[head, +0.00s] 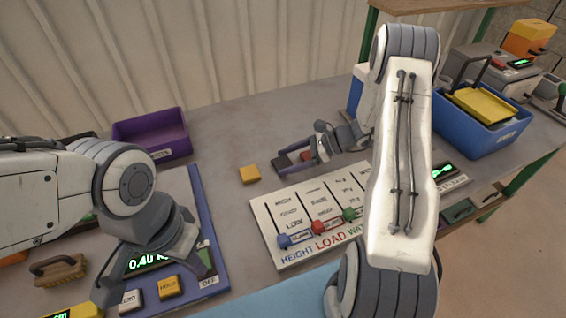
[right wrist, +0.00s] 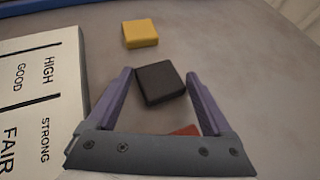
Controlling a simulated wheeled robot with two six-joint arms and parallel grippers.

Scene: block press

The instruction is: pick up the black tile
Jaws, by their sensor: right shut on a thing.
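The black tile (right wrist: 160,83) is a small dark square block between the fingertips of my right gripper (right wrist: 159,75) in the right wrist view. My right gripper is shut on it. In the head view the right gripper (head: 290,160) is low at the table behind the white board, and the dark tile (head: 283,161) shows small between its fingers. I cannot tell whether the tile touches the table. My left gripper (head: 155,280) is open and empty above the blue-edged panel at the left.
A red block (right wrist: 184,130) lies between the right fingers, partly hidden by the palm. A yellow block (right wrist: 140,33) lies just beyond the tile. The white board (head: 310,215) with coloured sliders is in front. A purple tray (head: 150,134) and blue bin (head: 480,135) stand further out.

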